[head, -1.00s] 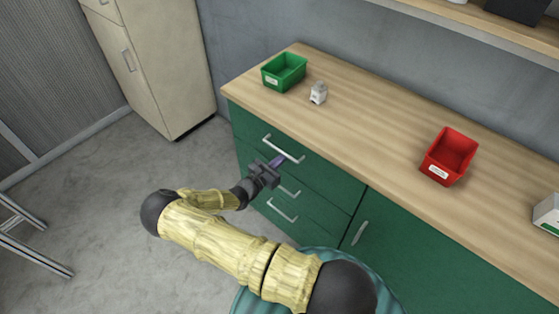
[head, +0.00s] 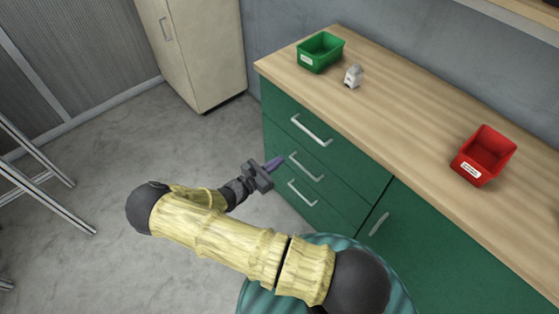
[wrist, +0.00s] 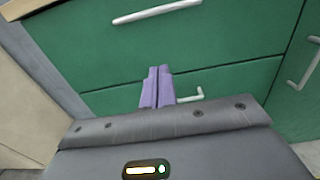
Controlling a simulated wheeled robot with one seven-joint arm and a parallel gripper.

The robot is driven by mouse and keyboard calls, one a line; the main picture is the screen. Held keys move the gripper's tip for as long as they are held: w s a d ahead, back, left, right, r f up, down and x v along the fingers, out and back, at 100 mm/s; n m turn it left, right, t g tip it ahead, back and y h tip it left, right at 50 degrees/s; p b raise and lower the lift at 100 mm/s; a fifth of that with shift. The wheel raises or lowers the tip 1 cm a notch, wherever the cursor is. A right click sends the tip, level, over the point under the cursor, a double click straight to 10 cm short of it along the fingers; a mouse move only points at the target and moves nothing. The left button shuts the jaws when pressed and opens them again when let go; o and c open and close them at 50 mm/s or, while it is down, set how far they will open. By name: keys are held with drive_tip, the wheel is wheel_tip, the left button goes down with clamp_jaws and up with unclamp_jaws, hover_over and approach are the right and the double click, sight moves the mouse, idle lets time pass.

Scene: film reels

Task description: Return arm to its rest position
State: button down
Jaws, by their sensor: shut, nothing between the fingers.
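My gripper (head: 273,164) is in front of the green drawer cabinet (head: 280,135), near the handle of its middle drawer (head: 306,167). In the wrist view the two purple fingers of my gripper (wrist: 158,72) lie together, shut with nothing between them. They point at the cabinet front, between the top drawer handle (wrist: 157,12) and the middle drawer handle, which the fingers partly hide. I cannot tell from the wrist view how wide the gap to the drawer front is; in the head view the fingers look apart from the handle. All drawers look closed.
On the wooden counter (head: 420,120) stand a green bin (head: 320,53), a small whitish object (head: 353,76) and a red bin (head: 484,156). A beige cabinet (head: 205,50) stands at the back. A metal frame (head: 40,170) stands at far left. The grey floor (head: 110,130) between is clear.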

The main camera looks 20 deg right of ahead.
drive_tip(key=shift+s, duration=0.1)
drive_tip(key=s+d+r+m+g+y+p, duration=0.4)
drive_tip(key=s+r+m+g+y, duration=0.3)
drive_tip(key=s+r+m+g, duration=0.4)
drive_tip(key=s+a+r+m+t+y+p, duration=0.1)
drive_tip(key=r+m+y, duration=0.3)
drive_tip(key=r, duration=0.6)
drive_tip(key=s+a+r+m+t+y+p, duration=0.1)
drive_tip(key=s+r+m+t+y+p, duration=0.2)
drive_tip(key=r+m, duration=0.5)
wheel_tip(320, 180, up, 2)
drive_tip(key=shift+s+a+t+y, duration=0.3)
drive_tip(key=shift+s+t+y, duration=0.35)
drive_tip(key=shift+y, duration=0.35)
